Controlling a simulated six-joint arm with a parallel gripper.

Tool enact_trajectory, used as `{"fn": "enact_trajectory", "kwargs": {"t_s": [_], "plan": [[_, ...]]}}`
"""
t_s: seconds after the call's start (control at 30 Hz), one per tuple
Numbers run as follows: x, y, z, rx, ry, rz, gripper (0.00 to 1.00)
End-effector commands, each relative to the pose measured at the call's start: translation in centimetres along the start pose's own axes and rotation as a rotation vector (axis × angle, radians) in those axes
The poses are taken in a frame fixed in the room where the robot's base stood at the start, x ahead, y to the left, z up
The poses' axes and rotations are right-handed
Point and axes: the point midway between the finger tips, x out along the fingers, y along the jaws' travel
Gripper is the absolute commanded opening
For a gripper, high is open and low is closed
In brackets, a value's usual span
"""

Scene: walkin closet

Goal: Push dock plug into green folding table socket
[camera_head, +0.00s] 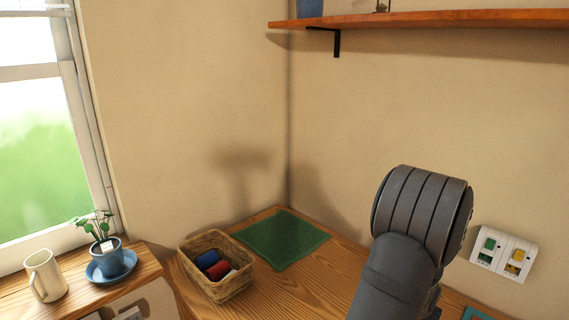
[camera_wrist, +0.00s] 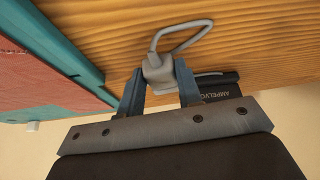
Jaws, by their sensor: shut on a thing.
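My gripper (camera_wrist: 157,80) is shut on a grey plug (camera_wrist: 158,70) in the wrist view. A grey cable loop (camera_wrist: 185,36) runs from the plug over a wood surface. The plug's front end is hidden by the gripper. In the head view my arm covers the gripper and plug. A white wall plate (camera_head: 503,255) at the right carries a green socket (camera_head: 489,244) and a yellow socket (camera_head: 516,260). The plug is not seen touching either; the sockets do not show clearly in the wrist view.
The wooden table (camera_head: 325,278) holds a wicker basket (camera_head: 215,265) of coloured rolls and a green mat (camera_head: 280,240). A teal-edged red panel (camera_wrist: 45,70) and a black lettered object (camera_wrist: 218,85) are close to the gripper. A shelf (camera_head: 430,18) hangs above.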

Motion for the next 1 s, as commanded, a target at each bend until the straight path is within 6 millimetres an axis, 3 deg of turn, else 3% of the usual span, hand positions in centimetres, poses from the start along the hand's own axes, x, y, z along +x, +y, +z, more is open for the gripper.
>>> {"fn": "enact_trajectory", "kwargs": {"t_s": [1.0], "plan": [[-2.8, 0.0, -1.4, 0.001, 0.001, 0.000, 0.05]]}}
